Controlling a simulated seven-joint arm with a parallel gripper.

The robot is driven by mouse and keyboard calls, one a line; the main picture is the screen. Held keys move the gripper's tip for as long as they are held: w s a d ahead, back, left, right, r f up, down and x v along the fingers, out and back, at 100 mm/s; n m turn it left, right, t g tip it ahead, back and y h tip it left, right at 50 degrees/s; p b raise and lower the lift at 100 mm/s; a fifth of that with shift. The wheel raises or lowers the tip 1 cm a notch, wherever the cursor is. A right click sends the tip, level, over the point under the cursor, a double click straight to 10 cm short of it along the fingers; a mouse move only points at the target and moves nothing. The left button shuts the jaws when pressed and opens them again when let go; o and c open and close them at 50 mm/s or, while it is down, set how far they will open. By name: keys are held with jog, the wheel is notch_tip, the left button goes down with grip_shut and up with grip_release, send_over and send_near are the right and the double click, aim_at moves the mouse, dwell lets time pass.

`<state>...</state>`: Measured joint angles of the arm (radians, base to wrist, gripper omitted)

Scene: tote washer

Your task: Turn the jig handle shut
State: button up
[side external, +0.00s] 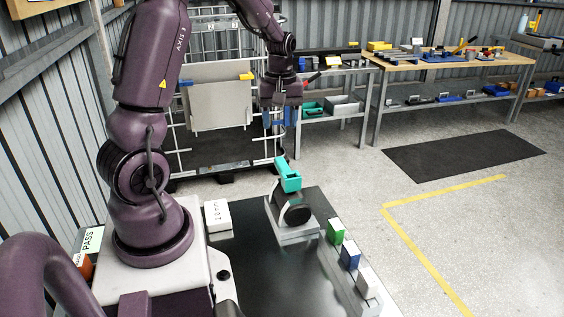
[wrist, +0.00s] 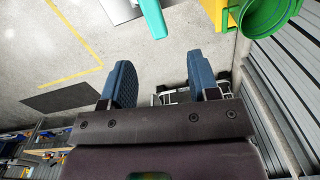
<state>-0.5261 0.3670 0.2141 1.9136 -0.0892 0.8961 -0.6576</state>
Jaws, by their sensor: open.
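The jig (side external: 293,215) stands on the dark worktop as a black round body on a light grey base. Its teal handle (side external: 288,180) sits at the top, tilted, with a narrower end pointing up and left. In the wrist view a teal bar that looks like the handle (wrist: 153,18) shows at the top edge, partly cut off, beyond the fingertips. My gripper (side external: 279,122) hangs above and behind the handle in the side view, apart from it. In the wrist view my gripper (wrist: 160,75) has its two blue fingers spread with nothing between them.
Green (side external: 336,231), blue (side external: 349,256) and white (side external: 368,286) blocks line the right edge of the dark worktop (side external: 265,275). A white marked block (side external: 217,216) lies left of the jig. A green and yellow round object (wrist: 265,16) is near the right finger in the wrist view.

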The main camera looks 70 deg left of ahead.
aim_at(282, 163)
jog(key=shift+n, duration=0.7)
jog(key=f, duration=1.2)
jog(key=shift+w+a+f, duration=0.1)
jog(key=shift+w+f, duration=0.05)
jog(key=shift+w, duration=0.2)
grip_shut()
